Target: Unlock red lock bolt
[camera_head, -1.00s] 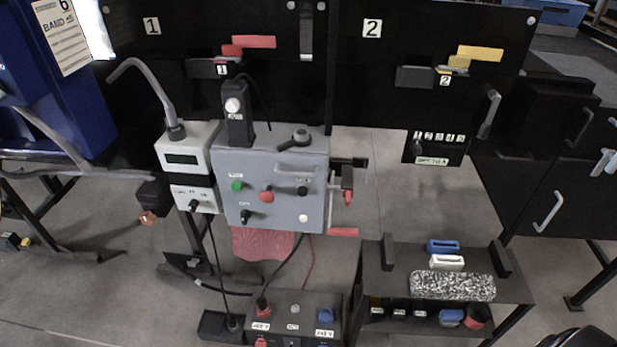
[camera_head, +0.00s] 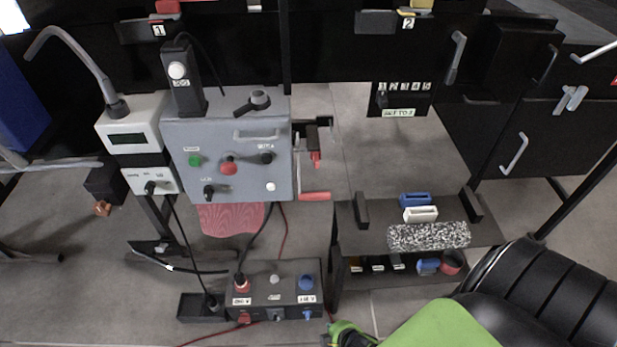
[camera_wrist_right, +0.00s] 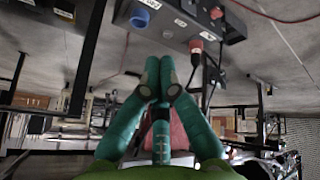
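The red lock bolt (camera_head: 168,6) shows only in part at the top edge of the head view, on the black panel above the label 1. The upper part of the bolt is cut off. My right gripper (camera_wrist_right: 160,78) is seen in the wrist view with its two green fingers together at the pads and nothing visible between them. It is low, near the black socket box (camera_wrist_right: 176,20), far below the bolt. In the head view my green right arm comes in at the bottom edge. My left gripper is not in view.
The grey control box (camera_head: 232,180) has a red-handled crank (camera_head: 314,196) on its right side. A black stand (camera_head: 350,225) holds a speckled block (camera_head: 428,236) and blue and white pieces. A yellow bolt (camera_head: 422,5) is at the top. Cables hang below the control box.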

